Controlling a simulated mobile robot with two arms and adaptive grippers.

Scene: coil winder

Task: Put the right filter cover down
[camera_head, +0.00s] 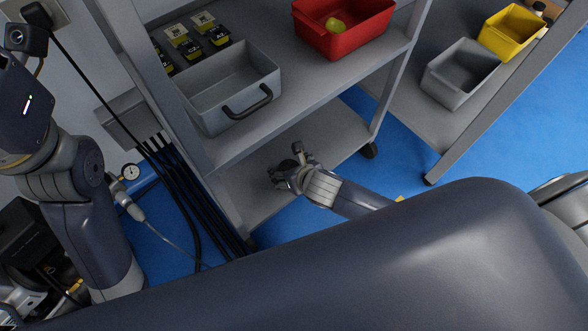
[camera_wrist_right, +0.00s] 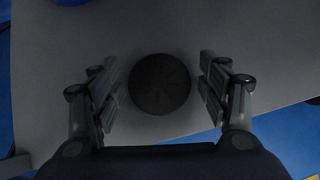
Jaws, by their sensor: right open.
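The filter cover is a dark round disc with faint radial marks (camera_wrist_right: 160,84). In the right wrist view it lies on the grey lower shelf (camera_wrist_right: 45,110), near the shelf's edge. My right gripper (camera_wrist_right: 160,88) is open, with one finger on each side of the disc and a visible gap to both. In the head view my right gripper (camera_head: 284,166) reaches in over the lower shelf (camera_head: 335,135), and I cannot make out the cover there. My left arm stands at the left of the head view, but its gripper does not show.
Above, the upper shelf holds a grey bin with a black handle (camera_head: 205,118), a red bin (camera_head: 350,42) and several small black-and-yellow boxes. A second rack at right holds a grey bin (camera_head: 437,88) and a yellow bin (camera_head: 512,52). A dark blue rounded shape touches the wrist view's top edge.

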